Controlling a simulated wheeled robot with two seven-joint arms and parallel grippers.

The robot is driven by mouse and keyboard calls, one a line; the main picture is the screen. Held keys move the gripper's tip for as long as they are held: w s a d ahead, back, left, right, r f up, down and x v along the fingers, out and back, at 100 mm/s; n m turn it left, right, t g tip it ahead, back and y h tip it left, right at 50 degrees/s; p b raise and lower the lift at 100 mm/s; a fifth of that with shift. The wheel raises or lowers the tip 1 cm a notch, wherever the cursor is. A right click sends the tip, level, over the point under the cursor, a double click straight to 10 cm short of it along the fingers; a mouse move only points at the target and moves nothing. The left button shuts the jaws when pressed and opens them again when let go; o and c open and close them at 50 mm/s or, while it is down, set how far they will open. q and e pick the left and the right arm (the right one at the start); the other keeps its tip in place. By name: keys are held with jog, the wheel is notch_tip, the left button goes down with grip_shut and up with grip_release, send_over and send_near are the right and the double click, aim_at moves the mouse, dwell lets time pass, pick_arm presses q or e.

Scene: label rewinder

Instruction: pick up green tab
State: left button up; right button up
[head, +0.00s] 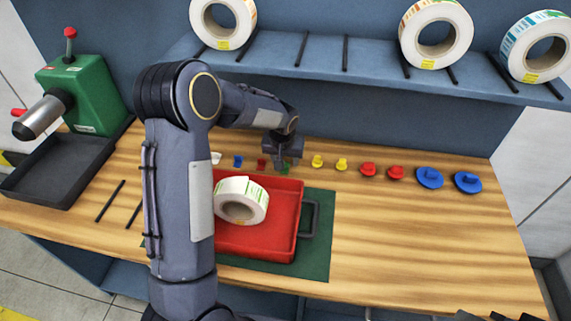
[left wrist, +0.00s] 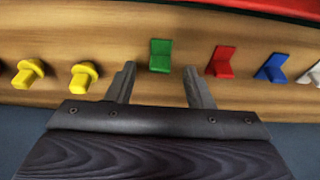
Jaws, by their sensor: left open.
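The green tab (left wrist: 160,54) is a small L-shaped piece on the wooden bench top. In the left wrist view it lies just beyond the gap between the fingertips of my left gripper (left wrist: 159,76). The fingers are apart with nothing between them. In the head view my left gripper (head: 287,162) hangs over the back of the bench and partly hides the green tab (head: 286,169). My right gripper does not show clearly in either view.
A red tab (left wrist: 222,61) and a yellow knob (left wrist: 84,76) flank the green tab. A red tray (head: 262,243) holding a label roll (head: 241,200) lies in front. A shelf (head: 370,66) with rolls overhangs behind.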

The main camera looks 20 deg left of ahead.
pick_arm(q)
jog(key=shift+x, duration=0.8)
grip_shut()
jog(key=shift+r, duration=0.65)
jog(key=s+d+r+b, duration=0.3)
jog(key=s+d+r, duration=0.2)
jog(key=s+r, duration=0.6)
jog(key=shift+s+r, duration=0.35)
jog(key=shift+s, duration=0.8)
